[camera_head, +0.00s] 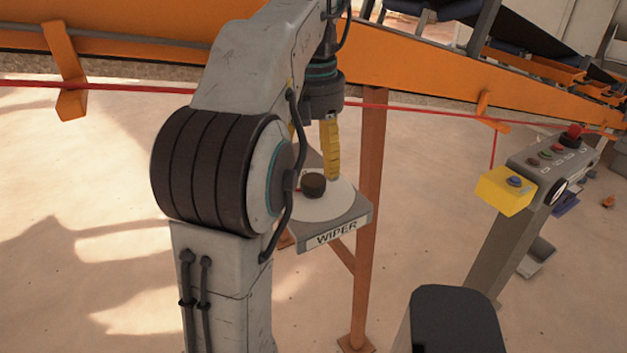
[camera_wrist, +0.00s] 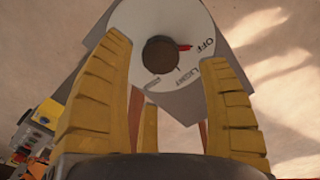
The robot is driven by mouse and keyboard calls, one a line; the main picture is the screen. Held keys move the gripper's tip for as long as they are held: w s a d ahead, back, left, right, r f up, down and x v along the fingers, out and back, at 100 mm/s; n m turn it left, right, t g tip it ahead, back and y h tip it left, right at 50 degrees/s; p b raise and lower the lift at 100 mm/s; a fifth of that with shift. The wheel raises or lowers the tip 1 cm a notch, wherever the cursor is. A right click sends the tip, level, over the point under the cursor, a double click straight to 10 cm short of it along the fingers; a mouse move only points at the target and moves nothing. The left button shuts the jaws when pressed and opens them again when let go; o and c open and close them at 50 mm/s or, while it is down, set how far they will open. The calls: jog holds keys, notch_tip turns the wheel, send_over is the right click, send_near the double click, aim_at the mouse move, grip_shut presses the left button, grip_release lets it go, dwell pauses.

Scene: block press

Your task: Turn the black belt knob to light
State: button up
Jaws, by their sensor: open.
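The black belt knob (camera_head: 313,185) is a dark round knob on a white dial (camera_head: 328,208) set on a grey panel marked WIPER (camera_head: 337,232). In the wrist view, the knob (camera_wrist: 160,54) sits at the dial's middle, and its red pointer (camera_wrist: 184,47) points towards OFF. LIGHT (camera_wrist: 187,77) is printed beside OFF; a further mark is too small to read. My gripper (camera_head: 330,130) points down over the dial, above and slightly right of the knob. In the wrist view, its yellow fingers (camera_wrist: 166,60) are spread wide with the knob between them in the picture, apart from both.
An orange conveyor frame (camera_head: 430,75) with a red cord (camera_head: 420,108) runs behind the panel. An orange post (camera_head: 371,190) stands just right of it. A grey control stand (camera_head: 500,235) with a yellow button box (camera_head: 503,192) is further right. Sandy floor lies open around.

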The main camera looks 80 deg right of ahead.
aim_at(314, 179)
jog(key=shift+f+b, duration=0.45)
jog(key=shift+f, duration=2.1)
jog(key=c, duration=1.2)
